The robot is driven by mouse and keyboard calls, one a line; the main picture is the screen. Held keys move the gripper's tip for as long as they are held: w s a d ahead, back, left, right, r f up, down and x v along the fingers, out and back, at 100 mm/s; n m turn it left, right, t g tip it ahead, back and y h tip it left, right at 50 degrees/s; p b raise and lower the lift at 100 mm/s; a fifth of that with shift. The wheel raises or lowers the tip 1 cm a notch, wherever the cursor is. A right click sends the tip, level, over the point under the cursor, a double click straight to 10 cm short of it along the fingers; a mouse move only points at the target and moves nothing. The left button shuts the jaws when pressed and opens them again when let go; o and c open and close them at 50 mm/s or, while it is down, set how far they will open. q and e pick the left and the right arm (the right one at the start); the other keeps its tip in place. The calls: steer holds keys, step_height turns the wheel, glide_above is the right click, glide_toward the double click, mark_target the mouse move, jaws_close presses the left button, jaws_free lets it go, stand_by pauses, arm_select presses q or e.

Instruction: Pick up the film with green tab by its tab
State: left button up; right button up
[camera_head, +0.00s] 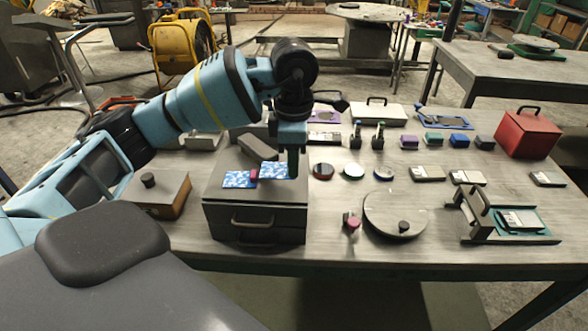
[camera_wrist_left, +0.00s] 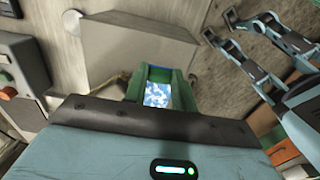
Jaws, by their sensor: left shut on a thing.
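My left gripper (camera_head: 292,178) points down over the right part of a dark box with a front handle (camera_head: 255,224). It is shut on a small blue-and-white patterned film (camera_head: 274,170). This film's green tab cannot be told apart from the green fingers, which hide that edge. In the left wrist view the film (camera_wrist_left: 157,95) shows between the green fingers (camera_wrist_left: 160,76). I cannot tell whether it is clear of the box top.
A brown box with a black knob (camera_head: 157,194) stands left of the dark box. Right of it are a round grey plate with a knob (camera_head: 394,215), coloured discs (camera_head: 323,171) and a slotted fixture (camera_head: 508,218). A red case (camera_head: 527,133) stands at the far right.

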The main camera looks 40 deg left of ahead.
arm_select(q)
steer(key=s+d+r, duration=0.1)
steer(key=s+d, duration=0.9)
steer(key=s, duration=0.1)
steer(key=shift+s+d, duration=0.35)
steer(key=shift+s, duration=0.05)
